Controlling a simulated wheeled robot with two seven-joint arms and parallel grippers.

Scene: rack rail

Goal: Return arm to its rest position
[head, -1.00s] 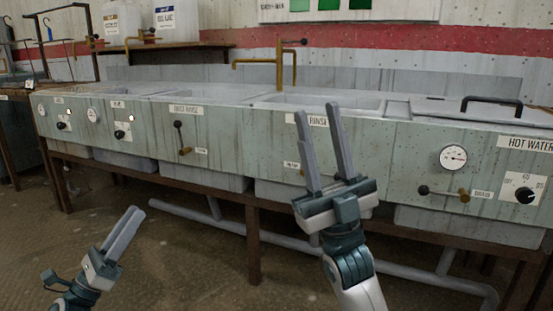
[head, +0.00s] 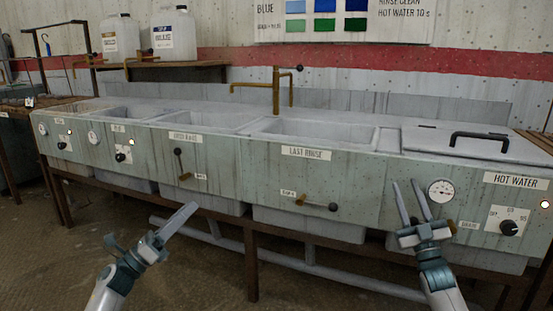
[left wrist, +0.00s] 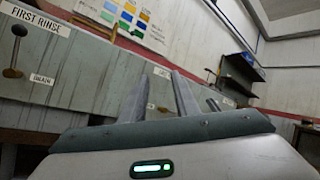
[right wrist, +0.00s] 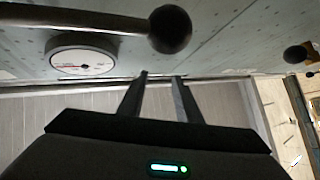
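My right gripper (head: 412,196) is in front of the bench face, just left of the round gauge (head: 441,191) in the head view. Its two fingers are apart with nothing between them. In the right wrist view the empty fingers (right wrist: 160,80) point toward the panel, with a dark knob lever (right wrist: 170,30) and the gauge (right wrist: 83,62) near. My left gripper (head: 190,213) is low in front of the bench, below the first-rinse drain lever. In the left wrist view its fingers (left wrist: 168,80) stand somewhat apart and hold nothing.
A long bench of sinks (head: 350,175) spans the view, with drain levers and a hot-water dial (head: 508,228). A lidded tank (head: 480,140) with a black handle is at right. A brass tap (head: 276,90) stands behind the sinks. Floor in front is free.

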